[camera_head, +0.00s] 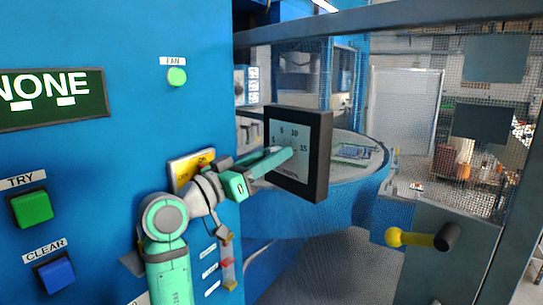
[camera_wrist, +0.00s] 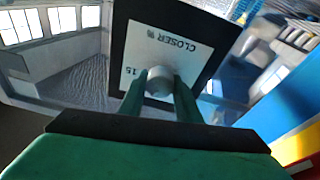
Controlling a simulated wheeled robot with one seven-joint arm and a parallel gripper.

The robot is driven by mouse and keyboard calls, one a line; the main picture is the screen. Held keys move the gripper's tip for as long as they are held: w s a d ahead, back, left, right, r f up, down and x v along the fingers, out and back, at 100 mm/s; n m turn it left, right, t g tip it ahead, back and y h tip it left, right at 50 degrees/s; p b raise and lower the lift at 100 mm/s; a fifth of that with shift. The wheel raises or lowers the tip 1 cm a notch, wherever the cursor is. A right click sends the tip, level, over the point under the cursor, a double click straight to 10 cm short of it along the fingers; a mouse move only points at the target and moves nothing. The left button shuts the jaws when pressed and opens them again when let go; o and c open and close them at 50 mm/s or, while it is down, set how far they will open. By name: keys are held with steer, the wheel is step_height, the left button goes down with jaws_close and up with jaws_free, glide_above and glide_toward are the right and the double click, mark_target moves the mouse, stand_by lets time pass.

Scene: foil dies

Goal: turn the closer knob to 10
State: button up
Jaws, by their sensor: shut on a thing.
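In the wrist view the panel (camera_wrist: 205,55) shows the word CLOSER and the number 15. The closer knob (camera_wrist: 159,80) is a small pale round knob on that face. My gripper (camera_wrist: 160,88) is shut on the knob, one green finger on each side. In the head view my gripper (camera_head: 290,153) reaches the dial from the left and hides the knob. The knob's pointer cannot be made out.
A blue wall on the left carries a green TRY button (camera_head: 33,207), a blue CLEAR button (camera_head: 56,274), a green FAN button (camera_head: 177,76) and a NONE display (camera_head: 52,98). A mesh guard door with a yellow-and-black handle (camera_head: 421,238) stands at right.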

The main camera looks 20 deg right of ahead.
steer(key=o, duration=1.1)
steer(key=shift+d, duration=0.15)
steer(key=shift+c, duration=0.2)
